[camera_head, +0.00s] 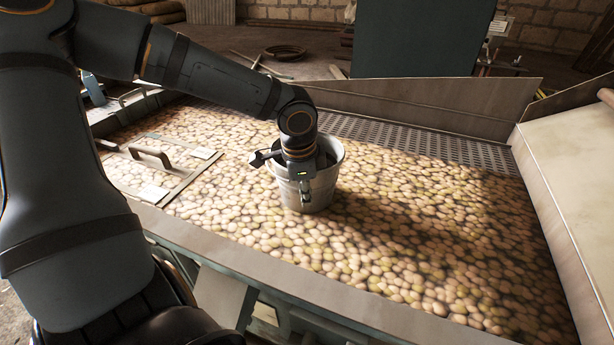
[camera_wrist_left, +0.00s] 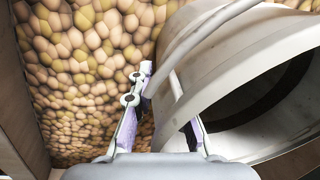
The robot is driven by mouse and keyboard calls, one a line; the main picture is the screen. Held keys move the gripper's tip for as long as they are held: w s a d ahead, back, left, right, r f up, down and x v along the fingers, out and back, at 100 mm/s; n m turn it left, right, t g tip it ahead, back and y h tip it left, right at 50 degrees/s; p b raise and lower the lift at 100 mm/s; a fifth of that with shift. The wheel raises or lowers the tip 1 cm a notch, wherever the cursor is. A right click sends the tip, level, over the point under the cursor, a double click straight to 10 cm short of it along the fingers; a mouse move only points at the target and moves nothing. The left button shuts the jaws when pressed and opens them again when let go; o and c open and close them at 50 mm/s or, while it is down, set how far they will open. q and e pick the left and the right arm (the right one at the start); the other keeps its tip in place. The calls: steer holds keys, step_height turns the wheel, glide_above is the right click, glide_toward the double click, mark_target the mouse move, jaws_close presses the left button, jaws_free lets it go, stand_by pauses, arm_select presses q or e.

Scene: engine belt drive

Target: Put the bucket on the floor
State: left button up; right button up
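A pale metal bucket (camera_head: 322,190) stands upright among the potatoes on the sorting table (camera_head: 440,240). In the left wrist view, the bucket (camera_wrist_left: 240,60) fills the right side, with its dark opening facing lower right and its thin handle crossing toward my fingers. My left gripper (camera_head: 305,190) points down at the bucket's near rim. In the left wrist view, the fingers of my left gripper (camera_wrist_left: 160,85) lie on either side of the rim or handle, one outside the wall. Whether they press on it is hidden. My right gripper is not in view.
A metal lid with a handle (camera_head: 150,155) lies at the table's left. A raised metal side wall (camera_head: 570,200) bounds the right, and a low rim (camera_head: 260,265) runs along the front. Floor shows at the back, with a coiled hose (camera_head: 285,52).

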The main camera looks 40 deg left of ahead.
arm_select(q)
jaws_close()
steer(key=shift+w+r, duration=0.1)
